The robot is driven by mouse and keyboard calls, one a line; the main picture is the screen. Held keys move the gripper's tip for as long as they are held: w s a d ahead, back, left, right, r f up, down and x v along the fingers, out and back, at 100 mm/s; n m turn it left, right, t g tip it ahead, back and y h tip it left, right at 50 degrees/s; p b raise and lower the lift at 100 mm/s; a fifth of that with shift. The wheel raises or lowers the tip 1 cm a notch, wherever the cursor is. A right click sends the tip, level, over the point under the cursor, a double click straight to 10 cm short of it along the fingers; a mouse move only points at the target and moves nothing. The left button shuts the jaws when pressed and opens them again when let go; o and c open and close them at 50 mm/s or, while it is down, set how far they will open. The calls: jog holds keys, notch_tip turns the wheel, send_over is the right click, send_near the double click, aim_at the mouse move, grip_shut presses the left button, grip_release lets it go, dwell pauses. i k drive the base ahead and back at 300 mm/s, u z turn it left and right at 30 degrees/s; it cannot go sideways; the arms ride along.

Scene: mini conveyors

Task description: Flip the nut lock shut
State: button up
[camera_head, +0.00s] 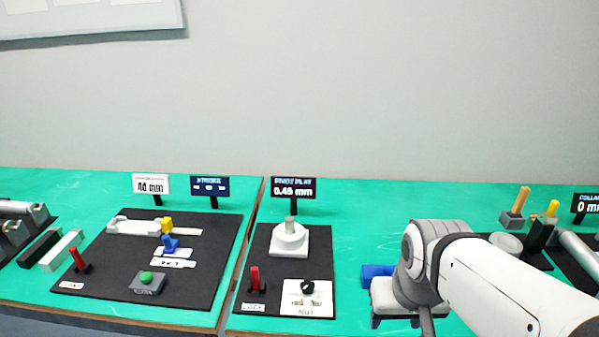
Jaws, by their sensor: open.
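The red lock lever (254,278) stands upright on the front left of the middle black board (322,265), behind a small "LOCK" label (253,307). To its right is a white "NUT" plate (322,300) with a black knob (308,287) on it. My gripper (395,322) is right of the board, apart from the lever, pointing down and empty as far as I see. Its fingers are small, dark and spread, near the lower picture edge.
A display (293,188) reading 0.45 mm stands behind the board. The left board (205,280) has another red lever (79,259) and a green button (146,277). A blue block (378,271) shows beside my gripper. Green table between board and gripper is clear.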

aim_at(255, 271)
jog(key=k, duration=1.25)
jog(key=u, duration=0.65)
jog(key=i, duration=1.75)
jog(key=z, duration=0.65)
